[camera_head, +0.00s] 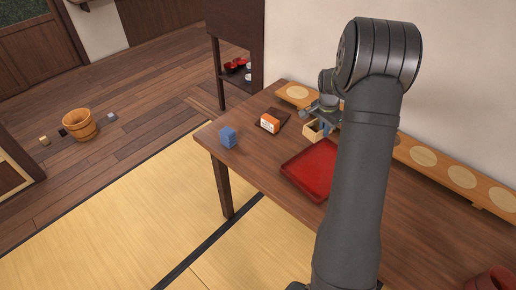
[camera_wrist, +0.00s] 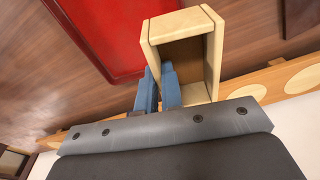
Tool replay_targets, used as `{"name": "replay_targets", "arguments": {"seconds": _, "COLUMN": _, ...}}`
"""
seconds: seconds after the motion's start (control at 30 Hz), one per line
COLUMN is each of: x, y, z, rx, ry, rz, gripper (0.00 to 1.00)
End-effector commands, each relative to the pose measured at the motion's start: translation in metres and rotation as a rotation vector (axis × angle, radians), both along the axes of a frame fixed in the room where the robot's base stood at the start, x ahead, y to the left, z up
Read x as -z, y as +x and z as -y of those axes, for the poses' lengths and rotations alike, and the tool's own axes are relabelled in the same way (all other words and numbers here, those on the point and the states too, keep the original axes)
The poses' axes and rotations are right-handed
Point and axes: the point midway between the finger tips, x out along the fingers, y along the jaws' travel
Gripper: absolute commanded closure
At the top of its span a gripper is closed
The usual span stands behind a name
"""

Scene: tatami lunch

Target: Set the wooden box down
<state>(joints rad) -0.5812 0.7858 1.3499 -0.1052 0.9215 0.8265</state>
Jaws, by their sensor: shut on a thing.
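The wooden box (camera_head: 312,131) is small, pale and open on one side. It is at the far part of the table, just beyond the red tray, partly hidden by my gripper (camera_head: 326,127). In the wrist view, my gripper (camera_wrist: 158,88) has its blue fingers closed on one wall of the wooden box (camera_wrist: 213,55), with the open side facing the camera. I cannot tell whether the box touches the table.
The red tray (camera_head: 301,170) lies near the box. An orange-and-white packet (camera_head: 269,123) is left of it, by a dark board (camera_head: 283,113). A blue block (camera_head: 228,137) stands at the table's left corner. A long plank with pale discs (camera_head: 461,177) runs along the wall.

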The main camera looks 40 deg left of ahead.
Motion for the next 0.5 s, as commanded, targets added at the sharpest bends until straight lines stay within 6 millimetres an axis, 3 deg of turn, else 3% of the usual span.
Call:
{"name": "replay_targets", "arguments": {"seconds": 0.03, "x": -0.001, "y": -0.016, "z": -0.019, "rx": -0.039, "ry": 0.000, "rz": 0.001, "gripper": 1.00}}
{"name": "replay_targets", "arguments": {"seconds": 0.2, "x": -0.001, "y": -0.058, "z": -0.058, "rx": -0.131, "ry": 0.001, "rz": 0.001, "gripper": 1.00}}
{"name": "replay_targets", "arguments": {"seconds": 0.5, "x": 0.006, "y": -0.089, "z": -0.089, "rx": -0.189, "ry": 0.000, "rz": -0.001, "gripper": 1.00}}
